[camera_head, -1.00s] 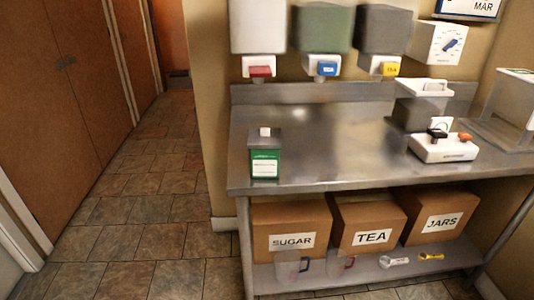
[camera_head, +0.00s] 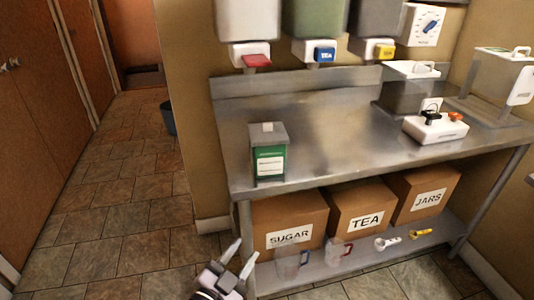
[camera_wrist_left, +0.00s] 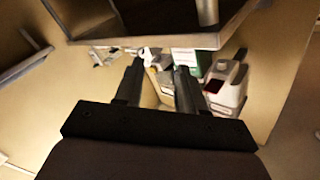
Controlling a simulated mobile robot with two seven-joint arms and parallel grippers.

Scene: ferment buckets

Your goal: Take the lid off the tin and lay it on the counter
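The tin (camera_head: 269,162) is green with a white label and stands upright near the front left corner of the steel counter (camera_head: 330,150). My left gripper (camera_head: 241,256) is at the bottom of the head view, below the counter's front edge and well apart from the tin. Its two fingers are spread with nothing between them. The left wrist view also shows the fingers of the left gripper (camera_wrist_left: 158,78) apart. My right gripper is in neither view.
Dispensers with red, blue and yellow taps hang above the counter. A white device (camera_head: 435,127) with knobs stands at its right. Boxes marked SUGAR (camera_head: 290,222), TEA (camera_head: 362,208) and JARS (camera_head: 422,193) fill the lower shelf, with jugs and scoops before them. The counter's middle is clear.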

